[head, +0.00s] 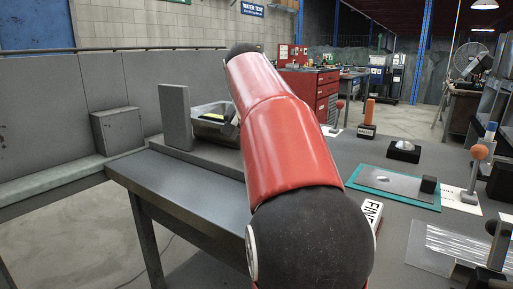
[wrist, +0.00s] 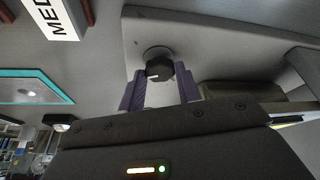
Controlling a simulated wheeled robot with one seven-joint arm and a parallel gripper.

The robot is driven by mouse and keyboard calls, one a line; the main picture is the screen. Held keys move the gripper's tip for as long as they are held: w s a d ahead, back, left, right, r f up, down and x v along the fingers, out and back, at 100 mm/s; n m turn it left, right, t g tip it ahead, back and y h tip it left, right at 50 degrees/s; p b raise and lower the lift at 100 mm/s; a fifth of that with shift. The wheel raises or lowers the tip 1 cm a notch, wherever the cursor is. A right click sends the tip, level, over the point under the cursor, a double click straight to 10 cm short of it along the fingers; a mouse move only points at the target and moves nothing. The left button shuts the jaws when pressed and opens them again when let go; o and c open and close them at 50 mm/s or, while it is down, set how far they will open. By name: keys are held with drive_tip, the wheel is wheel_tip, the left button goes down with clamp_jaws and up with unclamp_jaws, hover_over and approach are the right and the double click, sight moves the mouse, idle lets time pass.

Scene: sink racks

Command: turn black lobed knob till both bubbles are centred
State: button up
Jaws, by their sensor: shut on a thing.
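The black lobed knob (wrist: 158,68) shows in the wrist view, set against a grey panel with a round collar behind it. My gripper (wrist: 159,78) has its two purple fingers on either side of the knob and is shut on it. In the head view my red and black arm hides both the gripper and the knob. A grey tray-like body (head: 212,131) with a yellow strip (head: 212,117) stands behind the arm; no bubble can be made out in either view. A bit of yellow (wrist: 287,121) also shows at the right of the wrist view.
A grey upright plate (head: 175,117) stands left of the tray-like body. To the right, the bench holds a teal-edged mat (head: 398,201), a black block with a light dome (head: 404,150), a ball-topped post (head: 477,172) and a white lettered block (head: 373,213). Gaps of bare bench lie between them.

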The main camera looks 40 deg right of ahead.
drive_tip(key=shift+w+r+m+g+h, duration=0.1)
drive_tip(key=shift+m+g+h, duration=0.15)
drive_tip(key=shift+m, duration=0.75)
drive_tip(key=shift+w+r+m+g+h, duration=0.15)
drive_tip(key=shift+m+g, duration=0.1)
drive_tip(key=shift+m, duration=0.75)
drive_tip(key=o, duration=0.8)
drive_tip(key=shift+s+a, duration=0.1)
drive_tip(key=shift+c, duration=0.2)
drive_tip(key=shift+o, duration=1)
drive_tip(key=shift+f, duration=0.15)
drive_tip(key=v, duration=0.7)
drive_tip(key=shift+a+r, duration=0.15)
drive_tip(key=shift+r, duration=0.2)
